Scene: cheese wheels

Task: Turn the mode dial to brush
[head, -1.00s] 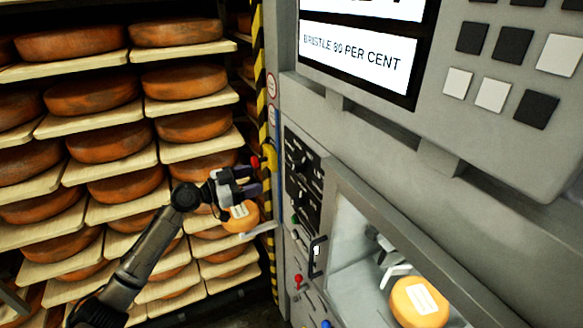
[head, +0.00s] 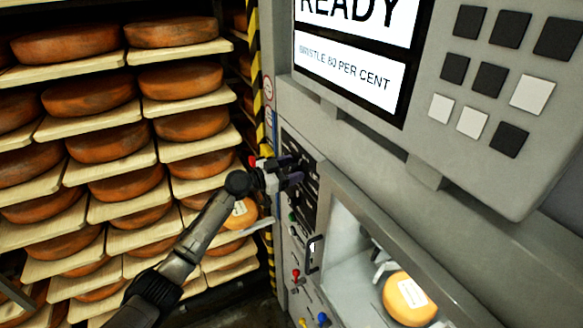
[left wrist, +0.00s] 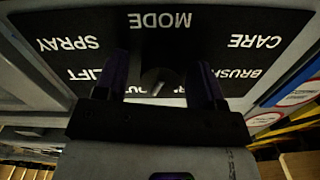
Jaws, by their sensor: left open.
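The mode dial (left wrist: 160,78) is a dark round knob with a light pointer line. In the left wrist view it sits between my fingers, partly hidden low down. Its black panel (left wrist: 160,40) reads MODE, SPRAY, CARE, LIFT and BRUSH, upside down in this view, with another label partly hidden. BRUSH (left wrist: 238,73) is just right of my right-hand finger. My left gripper (left wrist: 162,75) is open, its fingers on either side of the dial; I cannot tell if they touch it. In the head view the left gripper (head: 292,172) is at the black panel and covers the dial.
Below the panel are a handle (head: 315,253), a red-knobbed lever (head: 295,275) and a lit bay with a cheese (head: 408,298). Shelves of cheese wheels (head: 90,98) fill the left.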

